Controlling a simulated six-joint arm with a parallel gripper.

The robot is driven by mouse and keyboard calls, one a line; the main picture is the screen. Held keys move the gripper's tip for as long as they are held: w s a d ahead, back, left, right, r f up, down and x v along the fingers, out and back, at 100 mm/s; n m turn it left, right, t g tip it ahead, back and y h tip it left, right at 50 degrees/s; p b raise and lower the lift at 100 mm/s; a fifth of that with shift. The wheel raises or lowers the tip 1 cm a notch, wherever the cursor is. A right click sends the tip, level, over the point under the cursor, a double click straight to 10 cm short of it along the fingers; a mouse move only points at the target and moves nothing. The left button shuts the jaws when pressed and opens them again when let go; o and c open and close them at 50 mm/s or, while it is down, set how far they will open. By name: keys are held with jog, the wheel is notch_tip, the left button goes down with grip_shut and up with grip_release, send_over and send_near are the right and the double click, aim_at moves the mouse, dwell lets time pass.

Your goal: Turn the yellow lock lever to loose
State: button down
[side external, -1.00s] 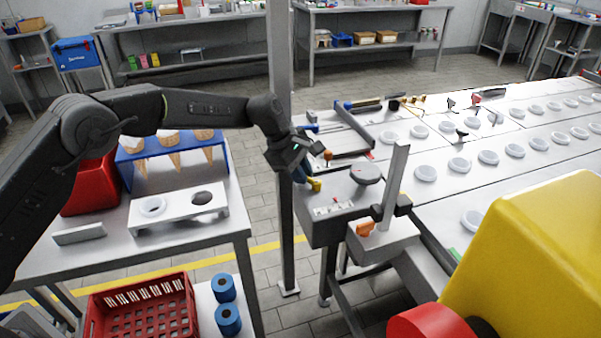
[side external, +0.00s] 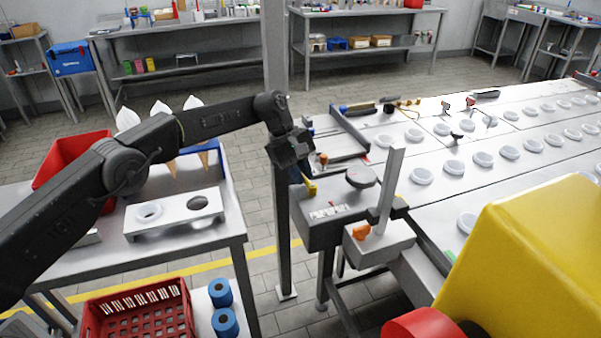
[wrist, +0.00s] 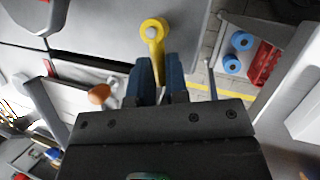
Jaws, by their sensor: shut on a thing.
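The yellow lock lever (side external: 311,189) is on the grey box at the near end of the line, left of a dark round disc (side external: 362,177). In the wrist view the yellow lever (wrist: 153,30) shows its round pivot end with a pale centre, and its arm runs down between my two blue fingers. My gripper (wrist: 160,75) is shut on the lever's arm. In the side view my gripper (side external: 303,180) comes down on the lever from the upper left, and its fingers are mostly hidden. A white label strip (side external: 330,212) lies on the box in front; its text is unreadable.
An orange knob (wrist: 99,94) stands close to my gripper in the wrist view. An upright grey post (side external: 390,185) rises right of the box, with another orange knob (side external: 361,231) at its base. A tall metal column (side external: 283,230) stands just left of the box.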

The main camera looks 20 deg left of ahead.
dwell(0.3)
jog(key=c, duration=1.1)
grip_release()
jog(key=v, duration=0.7)
jog(key=shift+a+r, duration=0.15)
jog(key=shift+r, duration=0.1)
jog(key=s+d+r+t+y, duration=0.2)
jog(key=s+d+r+y, duration=0.15)
jog(key=r, duration=0.25)
jog(key=shift+y, duration=0.25)
jog(key=w+f, duration=0.1)
jog(key=f, duration=0.7)
jog(key=w+f, duration=0.1)
jog(key=f, duration=0.4)
jog(key=shift+w+d, duration=0.35)
jog(key=shift+d, duration=0.05)
